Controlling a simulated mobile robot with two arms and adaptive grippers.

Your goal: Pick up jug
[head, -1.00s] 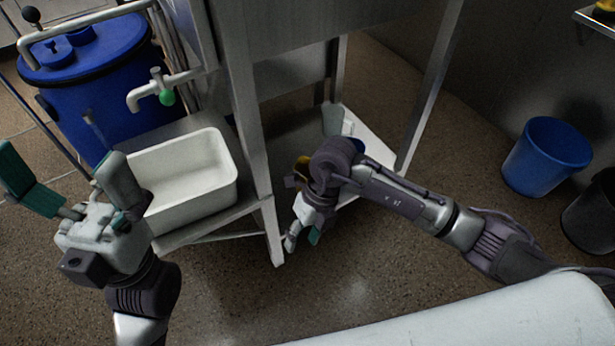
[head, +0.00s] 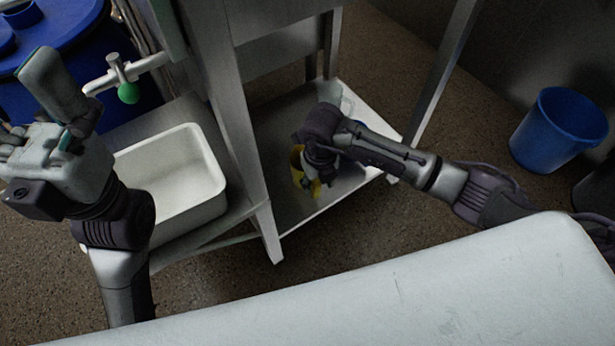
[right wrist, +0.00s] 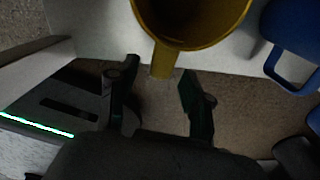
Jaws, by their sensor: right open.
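A yellow jug (head: 298,166) stands on the low shelf under the metal table. In the right wrist view the yellow jug (right wrist: 190,22) fills the top centre, its opening visible. Its handle points down toward the gap between my fingers. My right gripper (right wrist: 158,88) is open, with a finger on each side just below the handle. I cannot tell whether they touch it. In the head view my right gripper (head: 320,168) partly hides the yellow jug. A blue jug (right wrist: 292,35) with a handle is at the right of the wrist view. My left gripper (head: 38,100) is open and empty, cut by the left edge.
The low shelf (head: 282,205) has table legs around it. A white basin (head: 205,212) and a tap with a green tip (head: 128,92) are at left, near a blue barrel (head: 50,45). A blue bucket (head: 557,135) stands on the floor at right. A white surface (head: 400,290) crosses the front.

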